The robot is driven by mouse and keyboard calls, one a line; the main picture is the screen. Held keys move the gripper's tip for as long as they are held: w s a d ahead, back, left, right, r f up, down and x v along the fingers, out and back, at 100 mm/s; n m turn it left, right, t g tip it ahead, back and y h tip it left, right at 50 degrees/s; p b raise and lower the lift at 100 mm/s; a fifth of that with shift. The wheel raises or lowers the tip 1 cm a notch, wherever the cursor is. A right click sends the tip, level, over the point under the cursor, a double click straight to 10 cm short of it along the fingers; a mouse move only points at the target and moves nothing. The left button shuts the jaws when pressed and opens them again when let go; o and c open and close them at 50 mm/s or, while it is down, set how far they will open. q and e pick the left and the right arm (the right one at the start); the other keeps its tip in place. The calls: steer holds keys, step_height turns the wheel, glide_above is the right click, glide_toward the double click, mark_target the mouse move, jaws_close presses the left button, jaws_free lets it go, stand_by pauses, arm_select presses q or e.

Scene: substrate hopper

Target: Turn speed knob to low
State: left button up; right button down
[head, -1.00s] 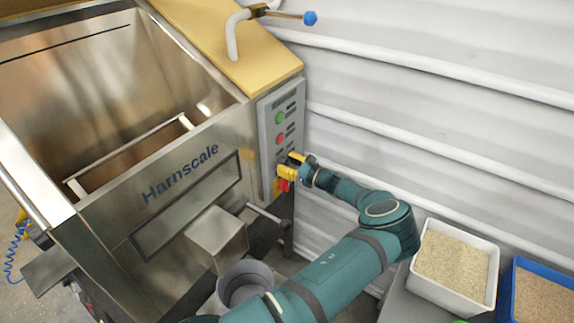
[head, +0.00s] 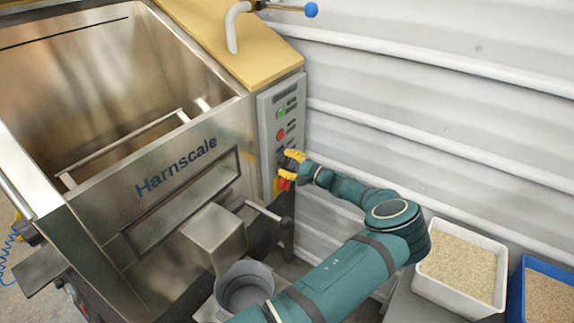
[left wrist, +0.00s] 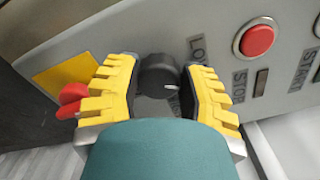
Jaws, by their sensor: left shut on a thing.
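The black speed knob (left wrist: 157,73) sits on the grey control panel, between the yellow fingers of my left gripper (left wrist: 158,90). The fingers are shut on the knob's sides. A small white mark shows on the knob's right side, facing lower right in the left wrist view. The "LOW" label (left wrist: 197,48) is just right of the knob's top; another label below it is partly hidden. In the head view my left gripper (head: 291,164) is at the lower part of the panel (head: 266,134), and its fingers largely hide the knob. My right gripper is not in view.
The red stop button (left wrist: 257,39) is right of the knob, and a green button (head: 281,113) is higher up. A red handle (left wrist: 72,98) is close beside the left finger. A white bin (head: 460,265) of grain stands at the lower right.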

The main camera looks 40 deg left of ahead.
arm_select(q)
steer(key=n, duration=0.5)
steer(key=shift+n, duration=0.4)
stand_by(0.4)
steer(key=o, duration=1.2)
steer(key=shift+a, duration=0.1)
steer(key=shift+f, duration=0.1)
steer(key=w+d, duration=0.1)
steer(key=d, duration=1.1)
steer(key=shift+w, duration=0.15)
